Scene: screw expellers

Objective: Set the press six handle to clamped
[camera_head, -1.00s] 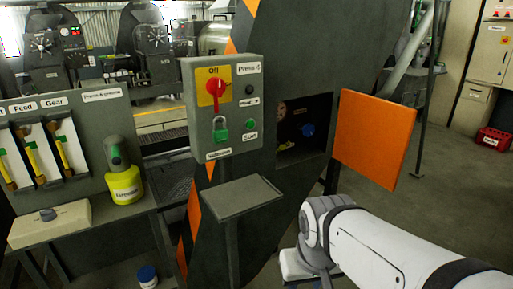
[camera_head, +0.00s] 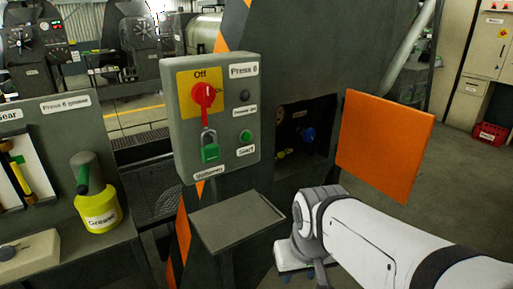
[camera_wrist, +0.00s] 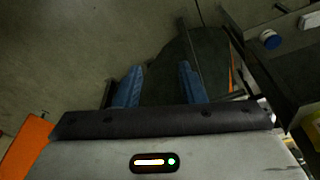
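The grey control box (camera_head: 222,135) has a label that seems to read Press 6. On it are a red rotary handle (camera_head: 205,96) on a yellow plate marked Off, and a green padlock (camera_head: 210,152) below it. Right of the box, an open recess (camera_head: 305,115) in the dark machine body holds a blue knob (camera_head: 309,134) and small yellow parts; no clamped mark is readable. My gripper (camera_wrist: 161,66) shows two blue fingers apart and empty, pointing toward the floor. In the head view my arm's end is low, below the recess; its fingers are not seen there.
An orange door (camera_head: 385,145) stands open right of the recess. A grey tray (camera_head: 237,222) juts out below the box. A yellow grease bottle (camera_head: 98,205) stands on the left bench. A blue-capped jar (camera_wrist: 270,39) shows in the wrist view.

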